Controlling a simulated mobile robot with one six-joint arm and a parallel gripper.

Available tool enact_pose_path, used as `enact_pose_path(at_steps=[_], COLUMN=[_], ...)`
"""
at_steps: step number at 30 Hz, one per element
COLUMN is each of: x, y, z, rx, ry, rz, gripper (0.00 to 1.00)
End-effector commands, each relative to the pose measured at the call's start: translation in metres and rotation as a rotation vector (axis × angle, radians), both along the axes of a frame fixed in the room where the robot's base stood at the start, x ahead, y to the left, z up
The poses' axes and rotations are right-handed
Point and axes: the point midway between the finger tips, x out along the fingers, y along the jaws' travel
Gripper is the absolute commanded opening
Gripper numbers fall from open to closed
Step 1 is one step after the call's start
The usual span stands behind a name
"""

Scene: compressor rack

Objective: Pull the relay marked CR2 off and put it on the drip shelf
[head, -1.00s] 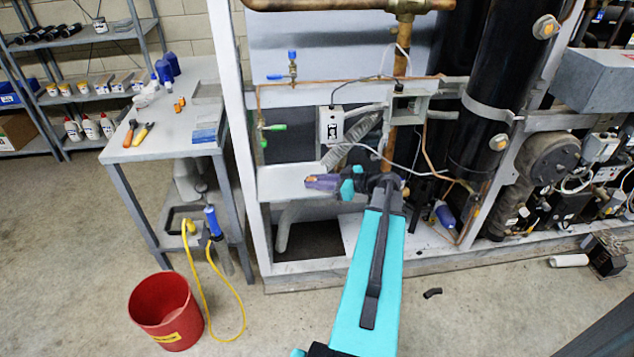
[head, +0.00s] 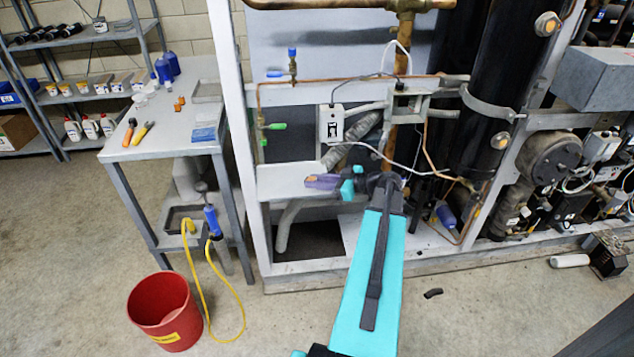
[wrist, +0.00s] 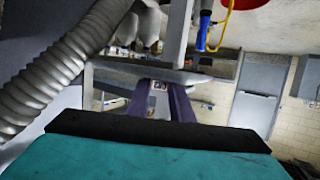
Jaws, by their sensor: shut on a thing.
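My gripper (head: 322,182) reaches in from the right with its purple fingers pointing left. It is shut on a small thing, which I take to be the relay. The relay (wrist: 158,98) shows only as a small pale and dark patch between the fingers in the wrist view; no CR2 mark can be read. The drip shelf (head: 275,182) is the pale ledge low in the rack frame. In the head view the fingers overlap its front right part. Whether the relay touches the shelf I cannot tell.
A white box (head: 330,125) and an open grey box (head: 408,104) sit above the shelf. A grey corrugated hose (wrist: 70,65) runs close beside my gripper. Copper pipes and a black cylinder (head: 492,90) stand right. The shelf's left part looks bare.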

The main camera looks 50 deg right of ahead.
Motion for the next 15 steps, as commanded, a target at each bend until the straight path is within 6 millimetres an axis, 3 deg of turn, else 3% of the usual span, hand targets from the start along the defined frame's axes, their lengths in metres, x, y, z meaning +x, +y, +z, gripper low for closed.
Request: enact_pose_path(at_steps=[3, 4, 7, 15], x=[-0.0001, -0.0001, -0.0001, -0.0004], y=[0.0000, 0.0000, 0.0000, -0.0001], z=[-0.0009, -0.0004, -0.0004, -0.0006], rx=[0.000, 0.000, 0.000, 0.000], ry=[0.000, 0.000, 0.000, 0.000], rz=[0.000, 0.000, 0.000, 0.000], gripper=[0.00, 0.25, 0.42, 0.42])
